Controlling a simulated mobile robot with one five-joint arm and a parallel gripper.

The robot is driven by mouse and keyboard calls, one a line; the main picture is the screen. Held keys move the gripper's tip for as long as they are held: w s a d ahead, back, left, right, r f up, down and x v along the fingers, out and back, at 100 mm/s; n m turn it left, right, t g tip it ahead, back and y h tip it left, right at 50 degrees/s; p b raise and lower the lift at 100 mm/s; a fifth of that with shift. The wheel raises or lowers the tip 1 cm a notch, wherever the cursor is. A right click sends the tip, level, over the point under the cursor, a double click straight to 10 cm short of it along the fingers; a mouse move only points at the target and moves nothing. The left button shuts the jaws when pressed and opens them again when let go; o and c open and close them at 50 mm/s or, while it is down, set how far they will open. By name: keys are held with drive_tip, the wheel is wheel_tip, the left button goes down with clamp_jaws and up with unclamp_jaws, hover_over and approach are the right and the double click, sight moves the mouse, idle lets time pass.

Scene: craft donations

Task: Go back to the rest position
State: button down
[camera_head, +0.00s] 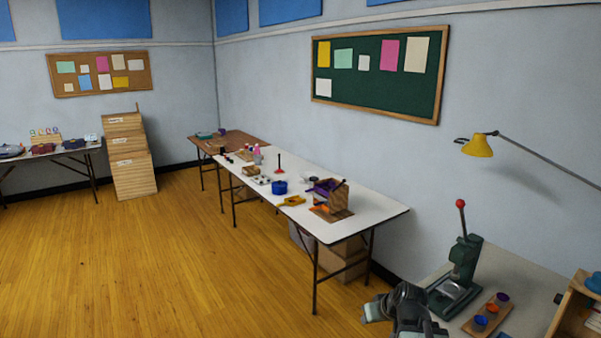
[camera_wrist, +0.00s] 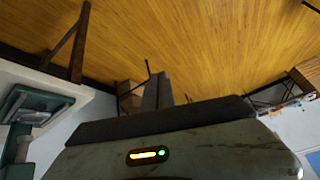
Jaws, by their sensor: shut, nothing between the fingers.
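My gripper (camera_head: 374,309) shows at the bottom of the head view, dark grey and partly cut off by the lower edge. It is left of the green press on the near table, with nothing seen in it. In the wrist view my gripper (camera_wrist: 157,92) shows its shut fingers beyond the grey housing with a small lit indicator. They point out over the wooden floor and hold nothing.
The green press (camera_head: 459,268) with a red knob stands on the near table (camera_head: 520,261), beside a wooden tray of small cups (camera_head: 487,314). A yellow lamp (camera_head: 478,147) hangs above. The long white table (camera_head: 375,209) holds craft items. The wooden floor (camera_head: 150,260) is clear at left.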

drive_tip(key=s+a+f+n+g, duration=0.1)
drive_tip(key=s+a+f+g, duration=0.2)
drive_tip(key=a, duration=0.7)
drive_tip(key=s+d+f+m+g+h, duration=0.1)
drive_tip(key=s+d+m+g+h, duration=0.1)
drive_tip(key=s, duration=0.6)
drive_tip(key=shift+s+d+m+g+h, duration=0.15)
drive_tip(key=shift+d+m+g+h, duration=0.2)
drive_tip(key=shift+g, duration=0.35)
drive_tip(key=shift+d, duration=0.1)
